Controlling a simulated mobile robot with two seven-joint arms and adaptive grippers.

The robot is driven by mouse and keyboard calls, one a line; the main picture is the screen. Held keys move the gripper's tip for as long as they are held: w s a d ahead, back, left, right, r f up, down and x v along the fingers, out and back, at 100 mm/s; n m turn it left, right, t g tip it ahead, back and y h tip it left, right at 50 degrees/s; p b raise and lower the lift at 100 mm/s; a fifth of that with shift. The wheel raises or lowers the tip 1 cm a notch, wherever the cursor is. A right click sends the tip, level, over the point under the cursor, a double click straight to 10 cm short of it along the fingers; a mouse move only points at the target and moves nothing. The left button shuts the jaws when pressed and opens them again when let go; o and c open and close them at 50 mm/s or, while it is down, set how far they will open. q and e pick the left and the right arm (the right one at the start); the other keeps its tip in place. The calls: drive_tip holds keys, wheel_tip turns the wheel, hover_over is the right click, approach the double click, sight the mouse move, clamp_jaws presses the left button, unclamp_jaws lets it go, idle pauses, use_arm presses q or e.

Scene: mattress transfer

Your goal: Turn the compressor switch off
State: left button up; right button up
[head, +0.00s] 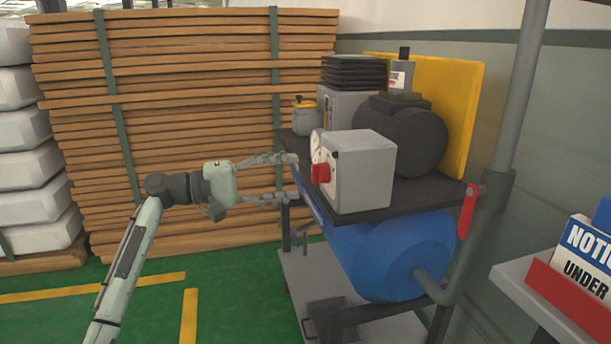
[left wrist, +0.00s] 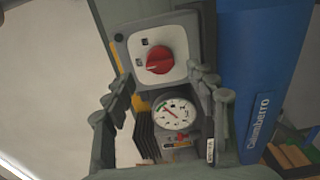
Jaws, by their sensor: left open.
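The compressor has a grey switch box (head: 362,170) on its black top plate, with a red rotary switch (head: 321,173) on the side facing my left arm. In the left wrist view the red switch (left wrist: 159,60) sits on a pale square panel (left wrist: 160,48), above a round white gauge (left wrist: 174,113). My left gripper (head: 293,177) is open, its fingers pointing at the switch from the left, apparently a short way off. In the left wrist view its two fingers stand on either side of the gauge, below the switch. My right gripper is out of view.
The blue tank (head: 390,255) hangs under the compressor's top plate, on a wheeled cart. A red lever (head: 467,211) and grey pole stand at right, near a notice sign (head: 590,255). Stacked wooden boards (head: 190,100) fill the back.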

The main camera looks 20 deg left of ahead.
use_arm(q)
drive_tip(key=v, duration=0.6)
drive_tip(key=shift+s+a, duration=0.25)
drive_tip(key=shift+a, duration=0.05)
drive_tip(key=s+d+f+m+g+y, duration=0.1)
drive_tip(key=s+f+y, duration=0.15)
drive_tip(key=f, duration=0.95)
drive_tip(key=s+d+f+g+y, duration=0.1)
drive_tip(key=s+d+f+y, duration=0.15)
drive_tip(key=f, duration=0.85)
drive_tip(key=s+f+m+g+y, duration=0.15)
drive_tip(key=f+y, duration=0.25)
drive_tip(key=f, duration=0.8)
drive_tip(key=s+f+m+g+y, duration=0.1)
drive_tip(key=s+f+m+y, duration=0.2)
drive_tip(key=s+f, duration=0.6)
drive_tip(key=s+f+m+g+y, duration=0.2)
drive_tip(key=s+f, duration=0.7)
drive_tip(key=s, duration=0.5)
drive_tip(key=shift+m+y, duration=0.55)
drive_tip(key=shift+y, duration=0.55)
drive_tip(key=shift+a+g, duration=0.1)
drive_tip(key=shift+g, duration=0.15)
